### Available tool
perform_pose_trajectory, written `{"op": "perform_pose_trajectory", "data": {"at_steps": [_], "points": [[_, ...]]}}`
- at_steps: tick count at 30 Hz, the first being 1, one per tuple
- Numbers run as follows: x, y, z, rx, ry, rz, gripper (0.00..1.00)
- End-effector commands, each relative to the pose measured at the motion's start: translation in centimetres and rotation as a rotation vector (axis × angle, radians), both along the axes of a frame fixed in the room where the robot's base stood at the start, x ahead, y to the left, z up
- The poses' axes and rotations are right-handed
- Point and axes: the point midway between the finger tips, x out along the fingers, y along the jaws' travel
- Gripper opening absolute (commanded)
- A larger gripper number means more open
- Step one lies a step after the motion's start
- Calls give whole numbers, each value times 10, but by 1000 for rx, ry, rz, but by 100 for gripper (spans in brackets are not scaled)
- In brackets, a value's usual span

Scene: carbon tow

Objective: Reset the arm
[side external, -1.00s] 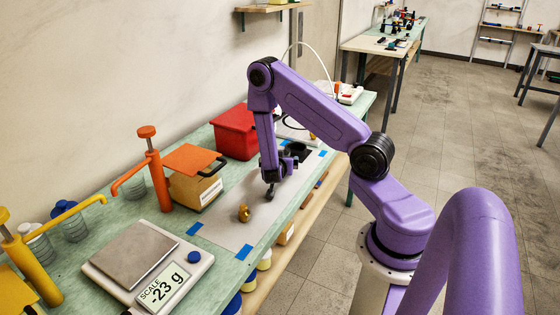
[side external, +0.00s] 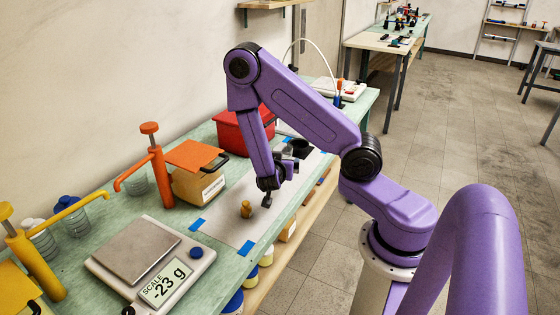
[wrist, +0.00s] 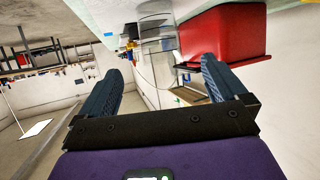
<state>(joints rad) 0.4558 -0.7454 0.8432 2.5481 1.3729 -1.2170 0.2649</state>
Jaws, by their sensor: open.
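My gripper (side external: 266,203) is over the grey mat (side external: 222,224) on the green bench. It is low and points down in the side view. In the wrist view my gripper (wrist: 162,70) shows two dark fingers spread wide with nothing held between them. A small brass-coloured piece (side external: 246,209) is on the mat, just left of the fingertips and apart from them in the picture. My arm reaches over the bench from the right, bent at the elbow.
A scale (side external: 125,250) reading -23 g stands at front left. Orange (side external: 158,175) and yellow (side external: 40,275) pump dispensers, a cardboard box (side external: 195,185), a red bin (side external: 228,133) and a black cup (side external: 301,147) line the bench. Blue tape (side external: 246,248) marks the mat corners.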

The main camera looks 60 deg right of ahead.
Motion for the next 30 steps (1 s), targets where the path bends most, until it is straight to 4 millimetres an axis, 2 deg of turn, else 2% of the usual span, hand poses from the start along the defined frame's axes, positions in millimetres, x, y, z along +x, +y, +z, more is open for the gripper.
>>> {"op": "perform_pose_trajectory", "data": {"at_steps": [13,17,20,24,27,30], "points": [[-2,6,2,3,0,1,99],[9,20,-1,71,2,62,99],[28,53,-6,200,22,191,99],[48,128,-4,410,103,483,99],[46,181,6,517,185,705,99],[30,231,21,586,282,936,99]]}}
